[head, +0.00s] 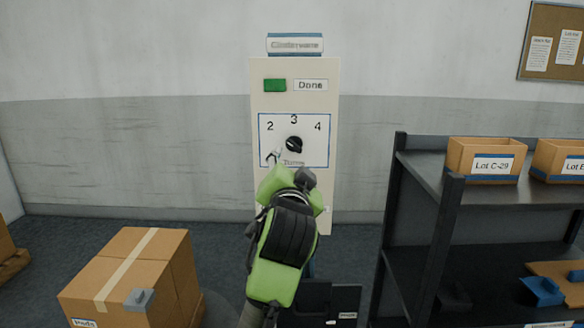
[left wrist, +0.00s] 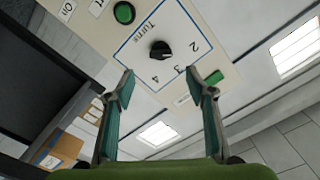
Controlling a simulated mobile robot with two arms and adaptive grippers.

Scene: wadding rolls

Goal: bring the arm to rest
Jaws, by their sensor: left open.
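My left gripper (head: 287,166) is raised in front of a cream control panel (head: 326,212) in the head view. In the left wrist view its two fingers (left wrist: 161,92) are apart with nothing between them. A black rotary knob (left wrist: 161,50) marked 2, 3 and 4 sits on the panel beyond the fingertips, apart from them. The knob also shows in the head view (head: 294,144), just above the gripper. My right gripper is in neither view.
A dark shelf (head: 430,178) with lot boxes (head: 485,158) stands on the right. A taped cardboard box (head: 135,270) is at the lower left. A green indicator (head: 275,85) and a "Done" label (head: 311,85) are on the panel. A round green button (left wrist: 124,13) shows in the left wrist view.

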